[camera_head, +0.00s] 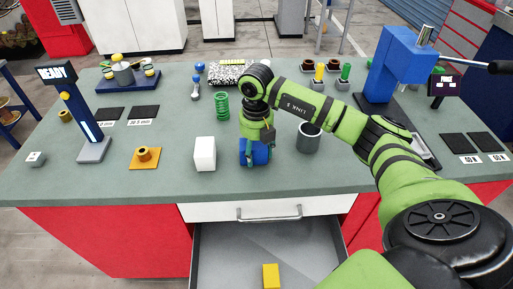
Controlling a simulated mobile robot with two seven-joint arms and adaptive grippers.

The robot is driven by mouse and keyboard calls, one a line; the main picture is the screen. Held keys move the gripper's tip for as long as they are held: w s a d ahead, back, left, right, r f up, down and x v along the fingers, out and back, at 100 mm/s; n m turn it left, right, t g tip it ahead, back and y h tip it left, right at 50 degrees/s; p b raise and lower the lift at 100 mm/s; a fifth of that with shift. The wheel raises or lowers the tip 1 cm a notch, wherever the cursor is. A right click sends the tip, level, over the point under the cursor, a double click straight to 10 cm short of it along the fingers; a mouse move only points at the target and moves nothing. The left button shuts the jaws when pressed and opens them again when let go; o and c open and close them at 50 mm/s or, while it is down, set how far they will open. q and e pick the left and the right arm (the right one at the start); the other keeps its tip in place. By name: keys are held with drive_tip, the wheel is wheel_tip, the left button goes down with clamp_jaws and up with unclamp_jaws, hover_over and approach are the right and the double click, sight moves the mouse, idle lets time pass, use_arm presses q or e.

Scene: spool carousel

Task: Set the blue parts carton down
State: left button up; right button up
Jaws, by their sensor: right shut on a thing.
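The blue parts carton (247,157) is near the front middle of the green bench top (190,184), just right of a white block (204,153). My right gripper (258,148) is above and around the carton, shut on it, with its arm reaching in from the right. The gripper and wrist hide part of the carton. I cannot tell whether the carton's underside touches the bench. My left gripper is not in view.
A grey cup (309,140) stands right of the carton and a green spring (222,106) behind it. The open drawer (225,255) below the front edge holds a yellow block (271,276). A blue press (397,65) stands at the back right. Left of the white block is some clear bench.

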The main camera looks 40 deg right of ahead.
sight(256, 143)
drive_tip(key=shift+f, duration=0.15)
drive_tip(key=o, duration=1.5)
drive_tip(key=shift+c, duration=0.2)
drive_tip(key=shift+r, duration=0.3)
drive_tip(key=shift+w+r, duration=0.1)
drive_tip(key=shift+r, duration=0.25)
wheel_tip(256, 143, up, 10)
drive_tip(key=shift+b, duration=0.95)
drive_tip(key=shift+r, duration=0.55)
